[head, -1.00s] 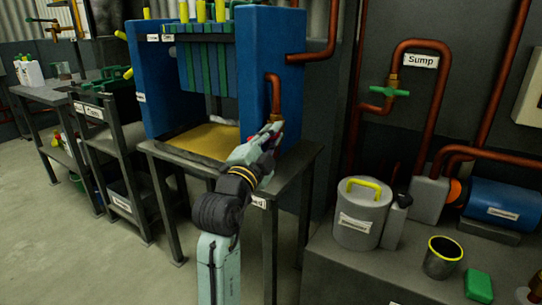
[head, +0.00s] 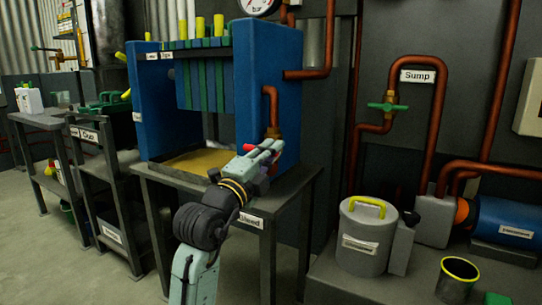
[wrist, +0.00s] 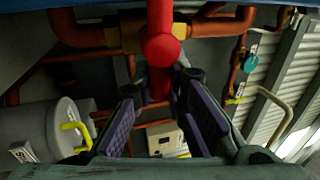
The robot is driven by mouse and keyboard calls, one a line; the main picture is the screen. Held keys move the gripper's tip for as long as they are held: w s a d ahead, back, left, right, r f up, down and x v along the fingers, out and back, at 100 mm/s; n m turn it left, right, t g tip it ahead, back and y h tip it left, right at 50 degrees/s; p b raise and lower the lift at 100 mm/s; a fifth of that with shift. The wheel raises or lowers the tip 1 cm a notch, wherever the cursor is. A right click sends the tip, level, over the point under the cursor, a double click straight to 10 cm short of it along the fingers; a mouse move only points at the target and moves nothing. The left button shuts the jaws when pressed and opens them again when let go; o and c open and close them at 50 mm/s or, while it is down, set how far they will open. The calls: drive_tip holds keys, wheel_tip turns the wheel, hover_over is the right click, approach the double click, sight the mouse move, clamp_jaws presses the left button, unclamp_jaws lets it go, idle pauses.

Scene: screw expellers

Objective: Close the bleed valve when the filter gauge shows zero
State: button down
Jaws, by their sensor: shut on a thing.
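The bleed valve is a brass body (head: 273,132) on the short copper pipe at the right side of the blue filter press (head: 270,75). Its red handle (wrist: 162,52) runs down between my fingers in the wrist view. My gripper (head: 265,152) is at the valve and shut on this red handle; the wrist view also shows its purple-padded fingers (wrist: 160,92) on either side. The filter gauge (head: 258,6), a white dial marked "bar", is cut off by the top edge of the head view. Its reading cannot be told.
A green-handled valve (head: 388,107) sits on the copper pipe labelled Sump. A grey lidded bin (head: 366,235), a dark cup (head: 458,278) and a blue motor (head: 503,217) stand on the right bench. Copper pipes run close around my gripper.

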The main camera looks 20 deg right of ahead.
drive_tip(key=c, duration=1.6)
unclamp_jaws()
drive_tip(key=s+a, duration=0.2)
drive_tip(key=a, duration=0.1)
drive_tip(key=s+a, duration=0.3)
drive_tip(key=a, duration=0.1)
drive_tip(key=s+a, duration=0.3)
drive_tip(key=shift+a+f, duration=0.15)
drive_tip(key=shift+a, duration=0.05)
